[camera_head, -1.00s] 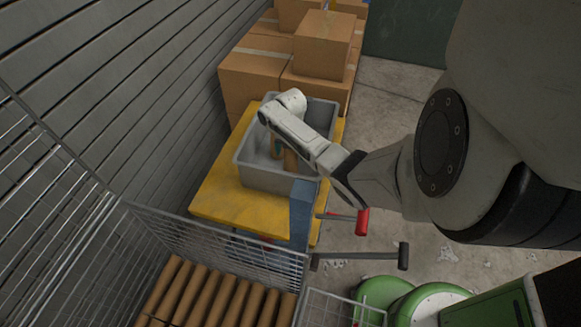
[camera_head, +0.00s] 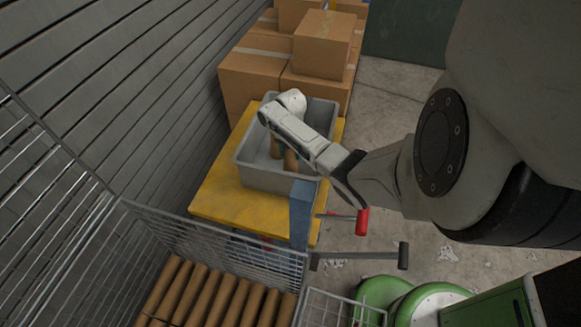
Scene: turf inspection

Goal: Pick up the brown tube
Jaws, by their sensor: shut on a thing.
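A grey bin (camera_head: 247,172) sits on a yellow-topped stand. Brown tube shapes show inside it below my arm: one brown tube (camera_head: 291,161) at the right and a brown piece (camera_head: 275,148) just left of it. I cannot tell whether they are one tube or two. My arm reaches over the bin from the right, and its wrist bends down into it. My gripper (camera_head: 283,147) is mostly hidden behind the forearm, low in the bin at the brown tube. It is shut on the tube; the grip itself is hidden.
The yellow stand (camera_head: 215,202) has a blue post (camera_head: 300,212) at its front right. A wire cage (camera_head: 215,240) with several brown tubes (camera_head: 205,295) stands in front. Cardboard boxes (camera_head: 255,75) are stacked behind the bin. A red-ended handle (camera_head: 362,222) sticks out right. Ribbed wall at left.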

